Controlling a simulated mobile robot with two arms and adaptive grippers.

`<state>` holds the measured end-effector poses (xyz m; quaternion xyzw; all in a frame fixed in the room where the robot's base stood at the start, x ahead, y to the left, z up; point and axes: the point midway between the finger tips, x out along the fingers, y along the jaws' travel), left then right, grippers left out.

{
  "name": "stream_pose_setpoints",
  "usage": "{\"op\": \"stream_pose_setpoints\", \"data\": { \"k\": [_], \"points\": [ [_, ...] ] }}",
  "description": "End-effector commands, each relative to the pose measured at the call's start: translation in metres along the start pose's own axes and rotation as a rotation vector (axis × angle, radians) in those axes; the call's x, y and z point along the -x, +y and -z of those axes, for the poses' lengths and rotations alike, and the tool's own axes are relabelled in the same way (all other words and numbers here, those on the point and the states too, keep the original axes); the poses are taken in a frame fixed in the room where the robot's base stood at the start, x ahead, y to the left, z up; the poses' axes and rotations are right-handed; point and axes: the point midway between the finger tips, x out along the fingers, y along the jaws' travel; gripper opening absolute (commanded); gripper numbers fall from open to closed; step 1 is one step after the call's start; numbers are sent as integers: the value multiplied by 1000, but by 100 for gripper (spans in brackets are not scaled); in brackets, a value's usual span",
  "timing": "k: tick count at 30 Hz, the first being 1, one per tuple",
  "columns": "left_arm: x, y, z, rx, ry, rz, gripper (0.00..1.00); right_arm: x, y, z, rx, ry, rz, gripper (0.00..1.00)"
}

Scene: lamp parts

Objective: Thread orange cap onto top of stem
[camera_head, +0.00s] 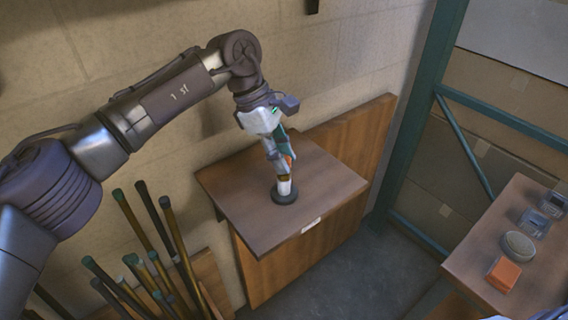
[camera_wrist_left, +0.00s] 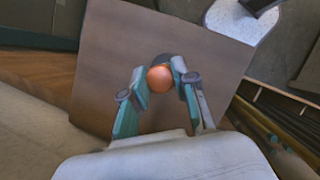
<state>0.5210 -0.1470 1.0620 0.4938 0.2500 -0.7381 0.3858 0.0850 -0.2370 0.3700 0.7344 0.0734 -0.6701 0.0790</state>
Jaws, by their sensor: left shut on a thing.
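The orange cap (camera_head: 289,160) is between the fingers of my left gripper (camera_head: 284,163), which is shut on it. In the left wrist view the cap (camera_wrist_left: 160,79) looks round, with a teal finger on each side of the gripper (camera_wrist_left: 160,80). The stem (camera_head: 284,187) stands upright on a dark round base (camera_head: 284,197) on the wooden cabinet top (camera_head: 240,205). The gripper points down directly over the stem. The fingers hide where cap and stem meet, so I cannot tell whether they touch. My right gripper is not in view.
A side table (camera_head: 470,262) at the right holds an orange block (camera_head: 503,274), an oval pale item (camera_head: 518,245) and two bluish containers (camera_head: 534,222). Several rods (camera_head: 150,265) stand at lower left. A green metal frame (camera_head: 415,125) rises behind. The cabinet top around the base is clear.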

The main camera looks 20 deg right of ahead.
Motion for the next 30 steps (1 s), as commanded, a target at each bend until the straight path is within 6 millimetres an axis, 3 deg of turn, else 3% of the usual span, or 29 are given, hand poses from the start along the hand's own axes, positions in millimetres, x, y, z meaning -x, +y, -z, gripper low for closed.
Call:
{"op": "stream_pose_setpoints", "data": {
  "k": [11,12,17,26,30],
  "points": [
    [1,0,-1,-97,0,45,0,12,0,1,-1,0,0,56],
    [-1,0,0,-106,0,48,31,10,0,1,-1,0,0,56],
    [-1,0,0,-104,0,45,57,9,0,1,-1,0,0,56],
    [0,0,0,-103,-1,43,57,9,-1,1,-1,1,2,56],
    [12,2,0,-102,0,41,57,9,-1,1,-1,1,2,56]
  ]
}}
